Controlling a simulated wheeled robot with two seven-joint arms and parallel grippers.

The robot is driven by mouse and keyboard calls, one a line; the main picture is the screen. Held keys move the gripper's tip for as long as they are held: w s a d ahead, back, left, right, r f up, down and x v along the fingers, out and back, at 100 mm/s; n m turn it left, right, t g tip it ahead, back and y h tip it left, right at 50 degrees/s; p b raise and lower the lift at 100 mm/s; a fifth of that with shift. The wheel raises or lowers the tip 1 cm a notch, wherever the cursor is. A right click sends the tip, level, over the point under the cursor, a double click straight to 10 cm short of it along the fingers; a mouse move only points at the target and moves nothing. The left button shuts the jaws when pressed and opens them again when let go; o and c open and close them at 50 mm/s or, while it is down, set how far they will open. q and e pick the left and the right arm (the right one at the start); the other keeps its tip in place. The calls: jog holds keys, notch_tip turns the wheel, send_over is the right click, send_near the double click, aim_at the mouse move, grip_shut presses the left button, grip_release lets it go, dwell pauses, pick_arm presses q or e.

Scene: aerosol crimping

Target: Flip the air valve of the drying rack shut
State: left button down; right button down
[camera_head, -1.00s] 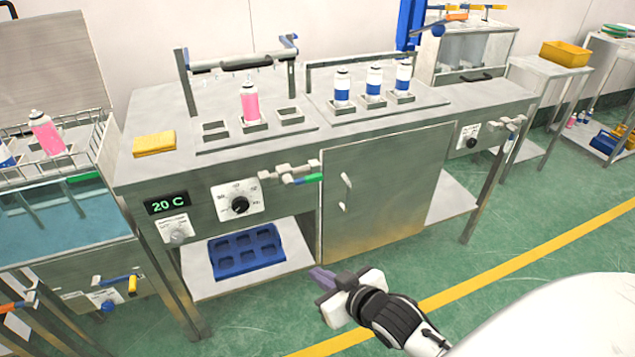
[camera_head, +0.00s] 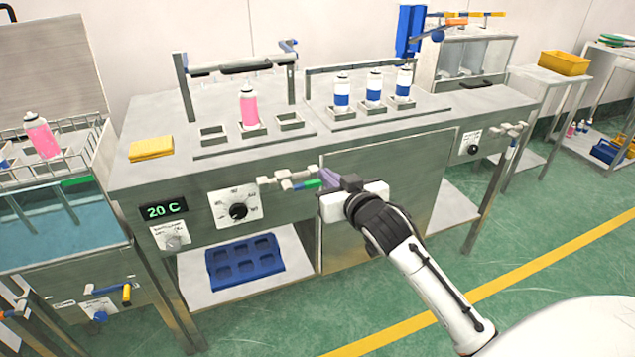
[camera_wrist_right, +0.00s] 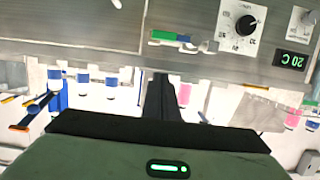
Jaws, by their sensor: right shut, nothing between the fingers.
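The steel bench (camera_head: 130,183) carries a rack with a bar over it, where one pink can (camera_head: 249,107) stands upright. Below, on the front panel, a pipe valve (camera_head: 285,178) has a green handle (camera_head: 308,185) that points right, roughly in line with the pipe. It also shows upside down in the right wrist view, where its green handle (camera_wrist_right: 162,35) is clear. My right gripper (camera_head: 326,180) is shut and empty, its fingertips close to the handle's right end; I cannot tell if they touch. My left gripper is not in view.
A dial (camera_head: 238,210) and a 20 C display (camera_head: 166,211) sit left of the valve. Several blue-and-white cans stand on the bench top. A cabinet door (camera_head: 340,250) lies behind my right arm. A water bath (camera_head: 70,237) stands at left.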

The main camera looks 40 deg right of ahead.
send_over(317, 182)
jog(key=s+a, duration=0.2)
jog(key=s, duration=0.1)
jog(key=f, duration=0.4)
jog(key=b, duration=0.1)
jog(key=shift+w+d+f, duration=0.3)
jog(key=shift+w+f, duration=0.1)
jog(key=shift+f, duration=0.4)
jog(key=shift+a+f, duration=0.1)
